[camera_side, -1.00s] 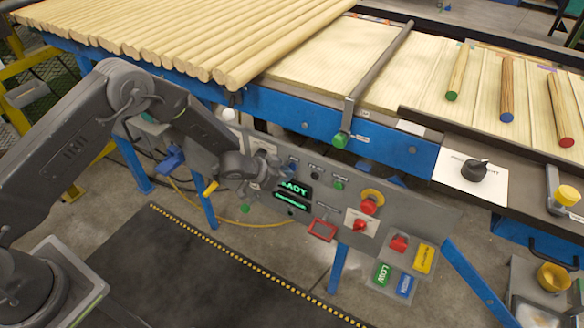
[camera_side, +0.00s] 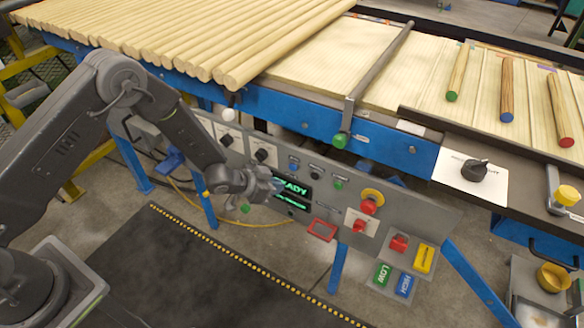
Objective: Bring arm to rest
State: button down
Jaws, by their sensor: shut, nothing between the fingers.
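My gripper (camera_side: 274,187) is shut and empty. It hangs in front of the grey control panel (camera_side: 325,220), beside the green-lit display (camera_side: 294,193), and covers the display's left edge. I cannot tell whether it touches the panel. My arm reaches in from the left, bent at a high elbow.
A blue-framed table (camera_side: 250,108) carries several wooden dowels (camera_side: 160,40) behind the panel. A red button on a yellow base (camera_side: 371,200) and a red switch (camera_side: 359,225) stick out of the panel to the right. A dark mat (camera_side: 190,270) lies clear on the floor below.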

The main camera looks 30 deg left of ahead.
jog(key=shift+s, duration=0.6)
jog(key=shift+r, duration=0.1)
jog(key=s+a+r+n+y, duration=0.2)
jog(key=s+a+r+y, duration=0.15)
jog(key=r, duration=0.85)
jog(key=s+a+r+n+y, duration=0.15)
jog(key=a+r, duration=0.35)
jog(key=r, duration=0.8)
jog(key=s+a+r+n+g, duration=0.1)
jog(key=s+r, duration=0.3)
jog(key=s, duration=0.8)
jog(key=s+a+r+n+g, duration=0.1)
jog(key=s+r, duration=0.4)
jog(key=s, duration=0.8)
jog(key=shift+a+g+y, duration=0.25)
jog(key=shift+g+y, duration=0.05)
jog(key=shift+g, duration=0.5)
jog(key=c, duration=1.8)
grip_release()
jog(key=shift+n, duration=0.25)
